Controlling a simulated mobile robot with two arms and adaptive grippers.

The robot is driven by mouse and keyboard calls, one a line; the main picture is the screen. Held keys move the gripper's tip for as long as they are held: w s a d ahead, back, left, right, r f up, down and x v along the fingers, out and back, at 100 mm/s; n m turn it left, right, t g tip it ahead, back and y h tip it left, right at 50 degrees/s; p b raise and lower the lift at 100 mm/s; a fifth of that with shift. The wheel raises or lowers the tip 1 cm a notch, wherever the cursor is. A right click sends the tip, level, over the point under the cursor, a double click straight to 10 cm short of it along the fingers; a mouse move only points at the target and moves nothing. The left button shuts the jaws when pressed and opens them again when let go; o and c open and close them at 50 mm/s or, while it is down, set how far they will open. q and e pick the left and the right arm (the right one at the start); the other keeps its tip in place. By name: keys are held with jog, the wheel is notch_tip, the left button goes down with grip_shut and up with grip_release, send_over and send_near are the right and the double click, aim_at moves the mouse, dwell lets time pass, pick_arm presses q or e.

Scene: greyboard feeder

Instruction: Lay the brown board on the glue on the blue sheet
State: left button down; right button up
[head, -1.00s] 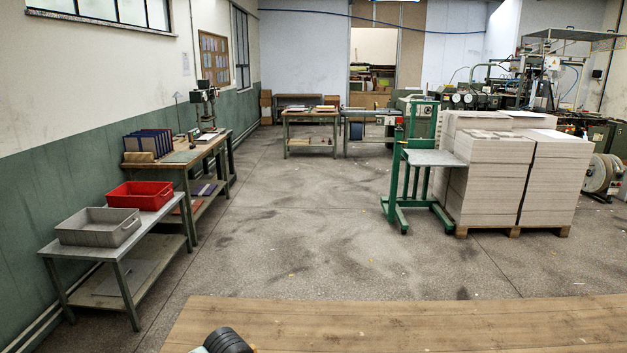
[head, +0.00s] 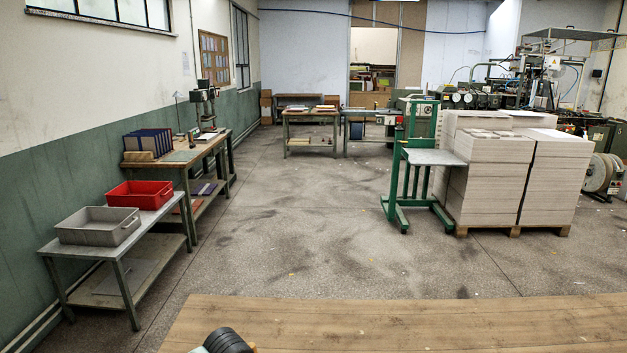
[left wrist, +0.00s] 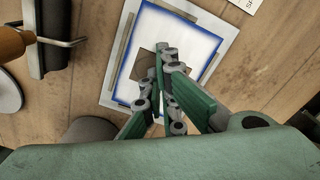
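The blue sheet (left wrist: 217,38) lies on the wooden table in the left wrist view, showing as a blue border around a white glued face. The brown board (left wrist: 149,64) shows as a small brown patch over the middle of the white face, partly hidden by my fingers. My left gripper (left wrist: 166,62) is over the sheet, with its green-and-grey fingers converging and their tips close together. I cannot tell whether the board is pinched between the tips or lies beneath them. My right gripper is in neither view.
A pale backing (left wrist: 233,24) lies under the sheet, with narrow strips along its edges. A dark block (left wrist: 48,40) and an orange-brown rounded object (left wrist: 9,43) stand at left. The wooden table (head: 400,325) fills the head view's lower edge. A red bin (head: 140,195) stands farther left.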

pick_arm(q)
jog(key=shift+r+p, duration=2)
jog(key=shift+r, duration=1.5)
jog(key=shift+f, duration=0.1)
